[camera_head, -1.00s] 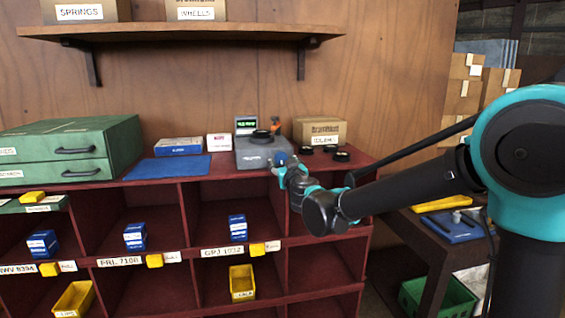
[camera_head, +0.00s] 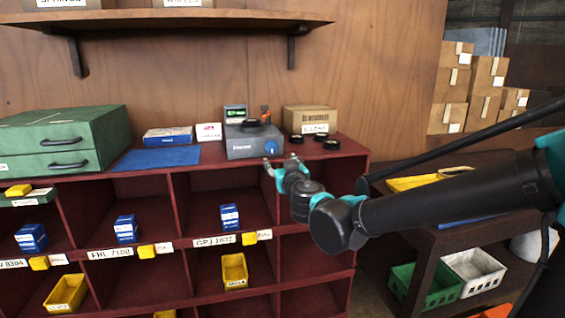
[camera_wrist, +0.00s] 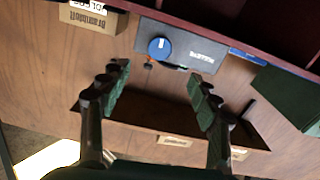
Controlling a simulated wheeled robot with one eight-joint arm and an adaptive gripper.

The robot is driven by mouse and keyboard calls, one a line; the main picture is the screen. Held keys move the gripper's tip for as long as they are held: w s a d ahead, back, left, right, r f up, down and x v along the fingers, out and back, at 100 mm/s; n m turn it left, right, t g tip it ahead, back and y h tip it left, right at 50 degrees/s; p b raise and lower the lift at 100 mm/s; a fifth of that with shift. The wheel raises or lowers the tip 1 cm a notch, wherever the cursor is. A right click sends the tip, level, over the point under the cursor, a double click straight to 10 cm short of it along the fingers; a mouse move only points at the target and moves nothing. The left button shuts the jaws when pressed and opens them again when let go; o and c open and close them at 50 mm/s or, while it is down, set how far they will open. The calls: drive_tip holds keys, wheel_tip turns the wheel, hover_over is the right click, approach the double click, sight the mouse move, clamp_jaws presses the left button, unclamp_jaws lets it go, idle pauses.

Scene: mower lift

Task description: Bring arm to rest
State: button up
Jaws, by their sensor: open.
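My gripper (camera_head: 281,166) is in front of the top edge of the red cubby shelf (camera_head: 349,148), just below and right of the grey weighing device (camera_head: 243,146). A black ring (camera_head: 250,123) lies on top of that device, and several more rest beside a cardboard box. In the wrist view my gripper (camera_wrist: 158,85) has its fingers spread wide with nothing between them. The device (camera_wrist: 180,45) with its blue knob shows beyond the fingertips there. My dark arm reaches in from the right in the head view.
A green drawer case (camera_head: 60,145) and a blue mat (camera_head: 157,158) lie on the shelf top at left. Blue boxes and yellow bins fill cubbies below. A dark side table at right holds a yellow tray (camera_head: 412,183), with green (camera_head: 440,287) and white baskets beneath. A wall shelf hangs above.

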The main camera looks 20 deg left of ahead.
drive_tip(key=w+d+f+m+g+h, duration=0.1)
drive_tip(key=d+f+m+h, duration=0.2)
drive_tip(key=d, duration=0.7)
drive_tip(key=w+d+f+m+h, duration=0.15)
drive_tip(key=d+f+h, duration=0.35)
drive_tip(key=d, duration=0.5)
drive_tip(key=w+d+f+m+g+h, duration=0.15)
drive_tip(key=d+f, duration=0.35)
drive_tip(key=d, duration=0.6)
drive_tip(key=s+d+f+m+g+h, duration=0.1)
drive_tip(key=s+d+f+g+h, duration=0.2)
drive_tip(key=d+f, duration=0.4)
drive_tip(key=s+d+f+g+y, duration=0.1)
drive_tip(key=s+d+f+g, duration=0.1)
drive_tip(key=s+f, duration=0.4)
drive_tip(key=s+d+f+g+y, duration=0.2)
drive_tip(key=s+d+f+g, duration=0.1)
drive_tip(key=s, duration=0.9)
wheel_tip(320, 180, down, 3)
drive_tip(key=shift+d+r+g, duration=0.1)
drive_tip(key=shift+d+g, duration=0.25)
drive_tip(key=shift+d, duration=0.4)
